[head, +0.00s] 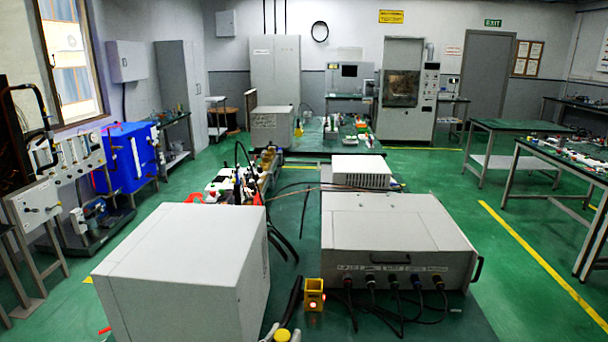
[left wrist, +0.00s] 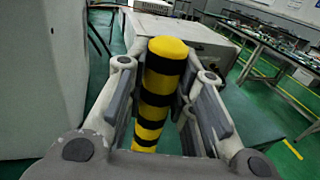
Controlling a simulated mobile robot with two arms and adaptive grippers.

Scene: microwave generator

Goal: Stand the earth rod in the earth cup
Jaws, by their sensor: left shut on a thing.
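The earth rod (left wrist: 166,62) is a round bar with yellow and black bands. In the left wrist view it runs lengthwise between the fingers of my left gripper (left wrist: 164,80), which is shut on it. In the head view only the rod's yellow end (head: 282,335) shows at the bottom edge, beside part of my left gripper (head: 276,333). A small yellow square holder (head: 314,297), which looks like the earth cup, stands just right of and beyond the rod's end. The rod is apart from it. The rod's lower end is hidden. My right gripper is not in view.
A large pale grey box (head: 185,262) stands left of the holder. A wide grey unit (head: 398,240) with several plugged black cables (head: 375,310) stands on its right. The yellow holder sits in the narrow gap between them.

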